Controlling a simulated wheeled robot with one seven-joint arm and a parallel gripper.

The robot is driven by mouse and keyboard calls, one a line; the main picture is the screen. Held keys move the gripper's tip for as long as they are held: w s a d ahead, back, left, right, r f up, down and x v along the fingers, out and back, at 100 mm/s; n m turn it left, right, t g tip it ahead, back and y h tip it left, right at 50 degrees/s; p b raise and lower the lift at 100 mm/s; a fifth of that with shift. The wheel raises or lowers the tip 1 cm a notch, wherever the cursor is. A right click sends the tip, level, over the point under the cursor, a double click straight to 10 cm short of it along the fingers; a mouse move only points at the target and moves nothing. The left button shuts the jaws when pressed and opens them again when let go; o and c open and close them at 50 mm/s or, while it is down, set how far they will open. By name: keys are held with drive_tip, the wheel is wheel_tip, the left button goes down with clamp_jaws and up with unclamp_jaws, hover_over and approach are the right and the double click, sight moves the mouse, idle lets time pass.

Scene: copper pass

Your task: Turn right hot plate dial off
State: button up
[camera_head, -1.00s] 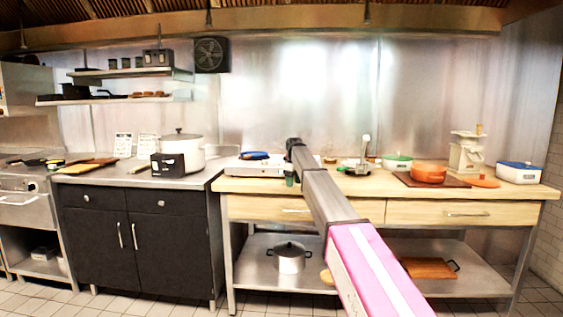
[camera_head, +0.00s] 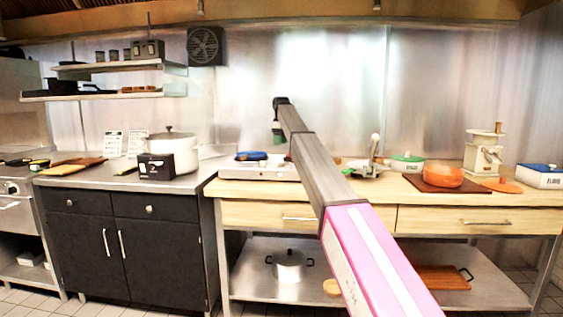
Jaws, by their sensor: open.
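The hot plate (camera_head: 240,173) is a low pale unit on the left end of the wooden counter, with a blue item (camera_head: 251,156) on its left part. My arm passes in front of its right part, so its right dial cannot be made out.
A white pot (camera_head: 178,151) and a black box (camera_head: 156,167) stand on the cabinet left of the hot plate. On the wooden counter (camera_head: 400,190) to the right are a green-lidded dish (camera_head: 406,163), an orange pot (camera_head: 443,177) and a scale-like device (camera_head: 484,155).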

sight(281, 162)
wheel_tip(281, 162, down, 11)
drive_tip(key=shift+r, duration=0.1)
drive_tip(key=c, duration=0.9)
